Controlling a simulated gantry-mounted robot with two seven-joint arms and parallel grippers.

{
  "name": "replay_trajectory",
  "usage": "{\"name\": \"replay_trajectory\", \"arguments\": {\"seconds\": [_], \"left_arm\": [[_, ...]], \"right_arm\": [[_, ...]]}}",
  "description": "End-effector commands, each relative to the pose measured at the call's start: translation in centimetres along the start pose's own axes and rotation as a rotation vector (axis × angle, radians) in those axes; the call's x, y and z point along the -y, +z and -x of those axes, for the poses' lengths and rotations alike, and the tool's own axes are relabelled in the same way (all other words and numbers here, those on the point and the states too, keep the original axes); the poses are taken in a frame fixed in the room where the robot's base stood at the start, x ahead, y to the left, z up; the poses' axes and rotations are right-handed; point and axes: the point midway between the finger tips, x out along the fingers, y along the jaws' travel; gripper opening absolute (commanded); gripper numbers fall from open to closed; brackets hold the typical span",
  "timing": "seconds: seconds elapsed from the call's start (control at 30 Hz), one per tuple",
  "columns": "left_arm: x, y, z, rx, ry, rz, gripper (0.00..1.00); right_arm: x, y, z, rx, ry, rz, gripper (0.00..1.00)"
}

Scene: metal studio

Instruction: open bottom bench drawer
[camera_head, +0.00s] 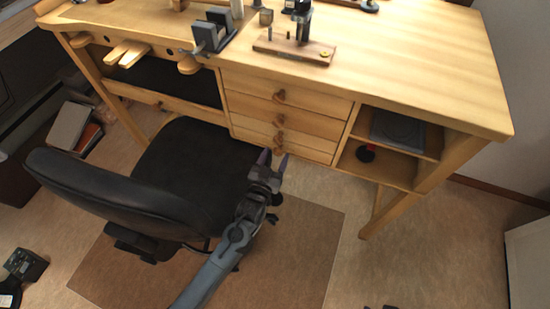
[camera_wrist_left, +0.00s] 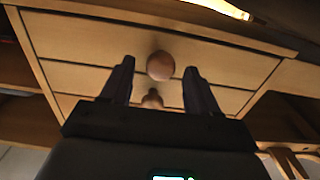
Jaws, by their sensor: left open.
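The wooden bench (camera_head: 420,75) has a stack of drawers under its top, each with a round brown knob. The bottom drawer (camera_head: 312,153) looks shut, its front flush with the others. My left gripper (camera_head: 273,159) is open just in front of and below this drawer, fingers pointing at it. It partly covers the area around the lowest knob. In the left wrist view the open fingers (camera_wrist_left: 158,82) frame a large round knob (camera_wrist_left: 160,65), with a second knob (camera_wrist_left: 152,98) behind it. Nothing is visibly gripped; contact cannot be told. My right gripper is not in view.
A black office chair (camera_head: 190,165) stands close on the left of my left arm. An open shelf (camera_head: 385,165) is right of the drawers, and a bench leg (camera_head: 385,210) is below it. Tools stand on the bench top. The floor before the drawers is a brown mat (camera_head: 300,240).

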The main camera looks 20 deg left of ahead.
Motion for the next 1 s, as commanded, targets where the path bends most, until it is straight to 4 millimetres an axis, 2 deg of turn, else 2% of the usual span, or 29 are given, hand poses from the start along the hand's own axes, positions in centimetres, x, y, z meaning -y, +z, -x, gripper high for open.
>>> {"name": "replay_trajectory", "arguments": {"seconds": [0.37,0.73,1.0], "left_arm": [[0.0,-0.03,-0.36,0.0,0.0,0.0,0.59],[0.01,-0.03,-0.35,0.0,0.0,0.0,0.02],[-0.12,-0.07,-0.26,0.001,0.002,0.0,0.0]], "right_arm": [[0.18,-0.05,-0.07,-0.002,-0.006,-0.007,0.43],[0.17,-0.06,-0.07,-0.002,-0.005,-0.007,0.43],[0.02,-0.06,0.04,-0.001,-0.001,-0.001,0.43]]}}
